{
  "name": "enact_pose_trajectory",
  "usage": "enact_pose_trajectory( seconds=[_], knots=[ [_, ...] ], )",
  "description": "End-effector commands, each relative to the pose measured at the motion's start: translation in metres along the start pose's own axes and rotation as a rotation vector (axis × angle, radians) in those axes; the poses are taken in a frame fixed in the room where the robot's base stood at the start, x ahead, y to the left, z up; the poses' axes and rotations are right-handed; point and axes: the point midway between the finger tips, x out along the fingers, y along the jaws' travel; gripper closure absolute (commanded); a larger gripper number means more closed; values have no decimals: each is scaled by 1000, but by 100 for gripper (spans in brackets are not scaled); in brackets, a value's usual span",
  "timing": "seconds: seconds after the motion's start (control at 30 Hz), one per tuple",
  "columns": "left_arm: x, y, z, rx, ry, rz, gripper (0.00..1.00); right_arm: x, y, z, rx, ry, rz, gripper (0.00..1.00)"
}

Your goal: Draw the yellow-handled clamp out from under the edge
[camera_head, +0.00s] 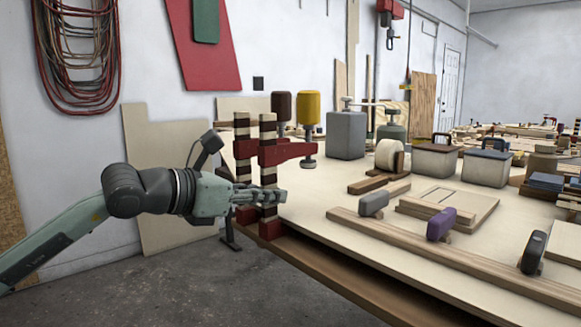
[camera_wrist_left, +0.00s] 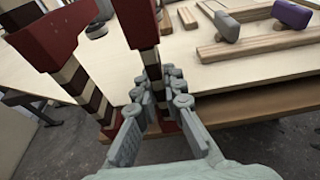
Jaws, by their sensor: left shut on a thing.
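The yellow-handled clamp has a yellow handle (camera_head: 308,107) above a red arm (camera_head: 292,150) and a striped bar at the table's near left edge. Its red lower jaw (camera_head: 270,229) sits low at the edge. I cannot tell whether its pad touches the board. My left gripper (camera_head: 270,196) is shut on this bar below the red arm; the wrist view shows the bar (camera_wrist_left: 152,72) between the fingers (camera_wrist_left: 158,98). A second clamp with a brown handle (camera_head: 282,106) stands just left, its striped bar (camera_head: 242,150) apart from my fingers. My right gripper is out of view.
The table board (camera_head: 330,240) carries a long wooden strip (camera_head: 440,255), with a purple-topped block (camera_head: 440,224) and a grey block (camera_head: 373,203) nearby. A grey canister (camera_head: 346,135) and lidded boxes (camera_head: 436,162) stand farther back. Floor (camera_head: 190,275) is clear before the edge.

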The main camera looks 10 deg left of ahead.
Motion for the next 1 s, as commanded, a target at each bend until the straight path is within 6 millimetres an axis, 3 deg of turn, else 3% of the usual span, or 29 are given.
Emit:
enact_pose_trajectory(
  seconds=[0.27,1.0],
  knots=[
    [-4,0,0,2,-5,1,100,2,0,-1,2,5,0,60],
    [-38,1,-8,2,-6,2,100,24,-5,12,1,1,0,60]
  ],
)
